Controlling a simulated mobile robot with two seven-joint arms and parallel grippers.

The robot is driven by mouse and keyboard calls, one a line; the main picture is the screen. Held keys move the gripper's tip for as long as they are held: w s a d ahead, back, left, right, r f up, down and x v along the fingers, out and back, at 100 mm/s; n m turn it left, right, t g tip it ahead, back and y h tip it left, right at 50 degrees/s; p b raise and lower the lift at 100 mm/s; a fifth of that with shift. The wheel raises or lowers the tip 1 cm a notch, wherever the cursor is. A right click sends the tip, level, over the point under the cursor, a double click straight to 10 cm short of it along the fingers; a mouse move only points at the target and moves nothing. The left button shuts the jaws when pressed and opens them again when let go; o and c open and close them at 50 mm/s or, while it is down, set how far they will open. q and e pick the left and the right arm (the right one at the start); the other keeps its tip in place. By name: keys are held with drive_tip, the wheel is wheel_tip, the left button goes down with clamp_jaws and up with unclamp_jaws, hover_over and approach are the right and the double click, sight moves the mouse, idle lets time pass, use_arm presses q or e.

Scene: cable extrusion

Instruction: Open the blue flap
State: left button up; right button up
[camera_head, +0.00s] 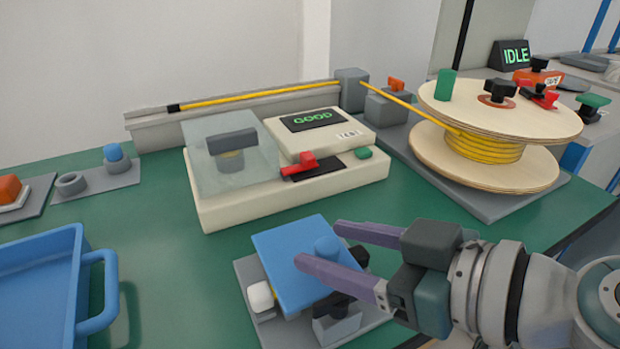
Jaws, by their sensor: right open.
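The blue flap (281,251) is a flat square plate on a small grey fixture (268,330) at the front middle of the green table. It covers most of the fixture's middle. My left gripper is not in view.
A white block (260,297) and black clamp parts sit on the fixture. Behind stands a cream tester (240,209) reading GOOD, with a clear cover. A blue tray (84,262) is at left; a yellow cable spool (485,175) is at right.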

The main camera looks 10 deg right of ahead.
clamp_jaws()
idle(0.3)
idle(1.0)
